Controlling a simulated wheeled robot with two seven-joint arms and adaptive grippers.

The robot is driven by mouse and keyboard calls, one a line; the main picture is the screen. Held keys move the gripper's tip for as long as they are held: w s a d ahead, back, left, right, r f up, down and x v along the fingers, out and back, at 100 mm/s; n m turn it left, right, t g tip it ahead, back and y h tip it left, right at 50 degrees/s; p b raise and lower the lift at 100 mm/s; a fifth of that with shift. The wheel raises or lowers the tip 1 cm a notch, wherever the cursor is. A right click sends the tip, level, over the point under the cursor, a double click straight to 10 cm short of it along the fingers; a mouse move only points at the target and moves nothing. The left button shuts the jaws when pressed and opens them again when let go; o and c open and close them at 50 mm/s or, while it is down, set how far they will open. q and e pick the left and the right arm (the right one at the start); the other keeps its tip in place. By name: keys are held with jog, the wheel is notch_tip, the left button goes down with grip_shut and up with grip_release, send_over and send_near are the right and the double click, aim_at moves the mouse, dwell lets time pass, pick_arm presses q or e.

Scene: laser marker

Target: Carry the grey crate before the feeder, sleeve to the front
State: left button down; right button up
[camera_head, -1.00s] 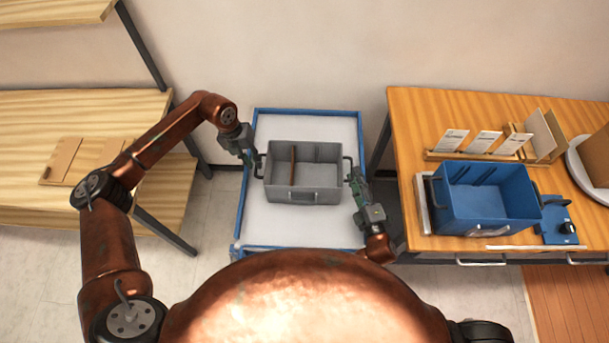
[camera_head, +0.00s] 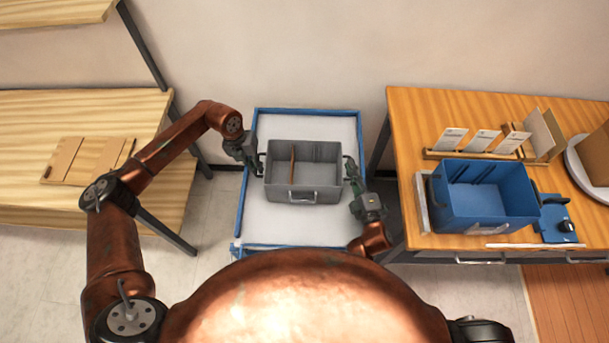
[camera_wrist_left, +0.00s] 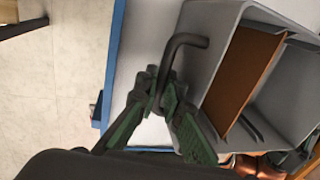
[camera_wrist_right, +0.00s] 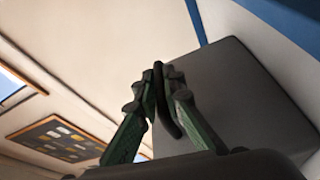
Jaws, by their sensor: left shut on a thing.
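The grey crate (camera_head: 318,190) is upright on the white top of a blue-edged stand, with a brown divider (camera_head: 293,165) inside towards its left. A pale framed patch (camera_head: 302,196) is on its near wall; I cannot tell for certain that it is the sleeve. My left gripper (camera_head: 259,168) is shut on the crate's left handle, which also shows in the left wrist view (camera_wrist_left: 186,42). My right gripper (camera_head: 350,178) is at the right handle. In the right wrist view its fingertips (camera_wrist_right: 160,82) straddle the dark handle closely; whether they clamp it is unclear.
A wooden table (camera_head: 415,130) at right carries a blue crate (camera_head: 470,208), a rack of white cards (camera_head: 483,141), a blue device (camera_head: 557,222) and a white round thing (camera_head: 585,178). Wooden shelving (camera_head: 80,110) stands at left. The stand (camera_head: 300,123) has bare room around the crate.

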grip_shut()
pick_arm(q)
jog(key=shift+r, duration=0.15)
pick_arm(e)
jog(key=shift+r, duration=0.1)
